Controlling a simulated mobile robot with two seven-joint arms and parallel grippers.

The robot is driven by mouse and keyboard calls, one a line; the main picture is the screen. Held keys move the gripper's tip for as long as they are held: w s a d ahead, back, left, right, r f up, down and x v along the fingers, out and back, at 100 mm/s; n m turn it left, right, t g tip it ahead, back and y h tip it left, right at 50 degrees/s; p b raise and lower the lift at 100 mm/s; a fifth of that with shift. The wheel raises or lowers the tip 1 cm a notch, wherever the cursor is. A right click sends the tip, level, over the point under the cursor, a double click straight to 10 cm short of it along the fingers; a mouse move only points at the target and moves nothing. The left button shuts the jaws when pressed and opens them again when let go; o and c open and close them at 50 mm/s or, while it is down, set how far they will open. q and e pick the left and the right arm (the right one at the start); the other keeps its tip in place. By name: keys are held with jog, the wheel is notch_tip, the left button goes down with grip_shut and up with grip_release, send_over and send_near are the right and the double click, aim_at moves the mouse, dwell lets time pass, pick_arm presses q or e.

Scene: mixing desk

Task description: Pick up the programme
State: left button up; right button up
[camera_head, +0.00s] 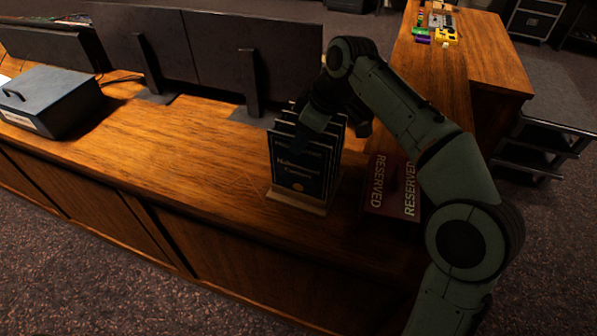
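Several dark programmes (298,172) with pale lettering stand upright, one behind another, in a wooden holder (296,203) on the desk. My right arm comes in from the right, and its dark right gripper (308,136) is over the top of the programmes, at their upper edge. The fingertips are dark against the dark covers, so I cannot tell whether they touch a programme or are closed on one. My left gripper is not in view.
A dark red RESERVED sign (392,189) lies right of the holder, partly behind my arm. Monitors (215,55) stand behind on the wooden desk (190,140). A grey metal box (52,100) is at left. Small coloured items (437,32) lie on the far right wing. Desk left of the holder is clear.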

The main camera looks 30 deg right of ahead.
aim_at(299, 171)
jog(key=shift+x, duration=1.85)
jog(key=shift+a, duration=0.1)
jog(key=shift+f, duration=0.2)
grip_shut()
